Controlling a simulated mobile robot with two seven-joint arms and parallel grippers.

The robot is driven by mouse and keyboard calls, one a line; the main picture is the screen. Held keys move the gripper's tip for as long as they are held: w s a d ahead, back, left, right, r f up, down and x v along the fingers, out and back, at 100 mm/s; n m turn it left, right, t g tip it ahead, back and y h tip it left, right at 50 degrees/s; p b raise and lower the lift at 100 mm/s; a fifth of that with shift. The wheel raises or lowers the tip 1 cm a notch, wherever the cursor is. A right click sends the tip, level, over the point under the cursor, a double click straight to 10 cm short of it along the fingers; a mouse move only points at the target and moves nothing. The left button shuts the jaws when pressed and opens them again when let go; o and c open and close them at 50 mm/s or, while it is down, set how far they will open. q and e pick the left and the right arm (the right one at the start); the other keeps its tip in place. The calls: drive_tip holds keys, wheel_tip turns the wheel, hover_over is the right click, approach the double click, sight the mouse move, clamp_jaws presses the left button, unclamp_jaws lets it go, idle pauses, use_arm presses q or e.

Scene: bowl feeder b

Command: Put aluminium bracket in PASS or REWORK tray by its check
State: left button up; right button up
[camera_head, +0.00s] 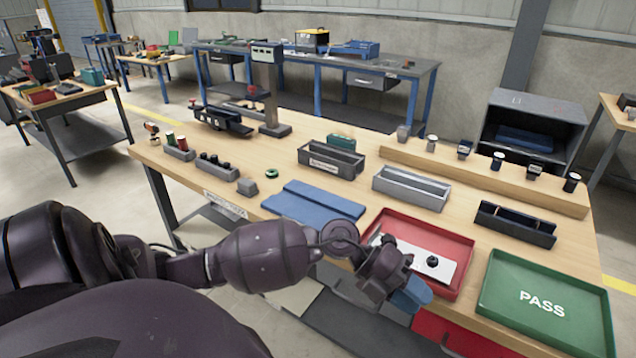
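A flat light-grey plate (440,270) with a black round knob on it lies in the red tray (452,233); it may be the aluminium bracket, but I cannot be sure. The green tray (500,262) to its right is marked PASS and looks empty. No lettering shows on the red tray. My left gripper (408,296) is at the red tray's near left side, over its front edge in the picture, and hides part of the tray and plate. A blue piece shows at its tip; I cannot tell whether it is held or part of the gripper. My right gripper is out of view.
A blue mat (312,204) lies left of the red tray. Behind are a grey bin (411,188), a dark bin (331,159), a black holder (515,224) and a wooden rail (480,174) with several small parts. A stand (271,128) rises at the back left.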

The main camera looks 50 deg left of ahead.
use_arm(q)
drive_tip(key=s+a+f+n+t+y, duration=0.3)
drive_tip(key=s+f+n+y, duration=0.3)
drive_tip(key=f+n, duration=0.4)
drive_tip(key=s+a+f+n+t+y, duration=0.4)
drive_tip(key=f+n, duration=0.7)
drive_tip(key=n, duration=1)
drive_tip(key=s+a+y, duration=0.2)
drive_tip(key=s+y, duration=0.1)
drive_tip(key=s, duration=0.1)
drive_tip(key=shift+s+t, duration=0.3)
